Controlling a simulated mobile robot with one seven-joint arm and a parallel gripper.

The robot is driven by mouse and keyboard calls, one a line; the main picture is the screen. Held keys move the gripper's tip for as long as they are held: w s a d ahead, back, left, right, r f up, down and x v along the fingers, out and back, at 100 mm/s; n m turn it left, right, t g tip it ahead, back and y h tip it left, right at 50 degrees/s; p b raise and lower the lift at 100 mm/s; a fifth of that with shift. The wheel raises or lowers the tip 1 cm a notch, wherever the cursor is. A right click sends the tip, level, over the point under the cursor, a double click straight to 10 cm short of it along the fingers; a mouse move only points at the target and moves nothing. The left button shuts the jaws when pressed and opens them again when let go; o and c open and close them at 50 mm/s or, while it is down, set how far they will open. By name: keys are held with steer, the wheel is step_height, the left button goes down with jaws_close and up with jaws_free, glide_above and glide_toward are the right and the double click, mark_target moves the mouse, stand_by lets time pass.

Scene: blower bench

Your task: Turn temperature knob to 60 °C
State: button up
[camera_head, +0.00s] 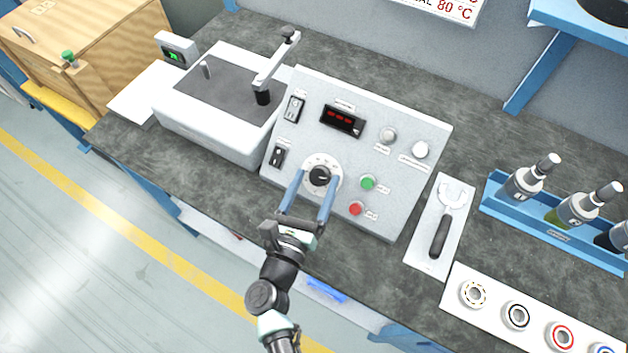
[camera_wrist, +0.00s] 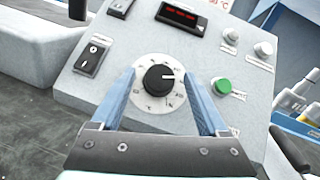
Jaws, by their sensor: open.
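The temperature knob (camera_head: 320,177) is black, on a round white dial on the sloped grey control panel (camera_head: 392,145). In the wrist view the knob (camera_wrist: 160,79) has a white pointer line aimed to the right; the dial numbers are too small to read surely. My gripper (camera_head: 309,178) is open, its two blue fingers on either side of the dial. In the wrist view the open gripper (camera_wrist: 160,88) shows a gap between each finger and the knob. A red digital display (camera_head: 342,120) is lit on the panel; its digits are unreadable.
Two black rocker switches (camera_head: 295,108) sit left on the panel. A green button (camera_head: 368,182) and a red button (camera_head: 356,209) are close to the right finger. A white machine with a lever (camera_head: 215,130) stands left. A wrench-like tool (camera_head: 441,235) and a blue bottle rack (camera_head: 556,237) are right.

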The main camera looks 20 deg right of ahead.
jaws_close()
stand_by(0.4)
steer(key=shift+n, duration=0.4)
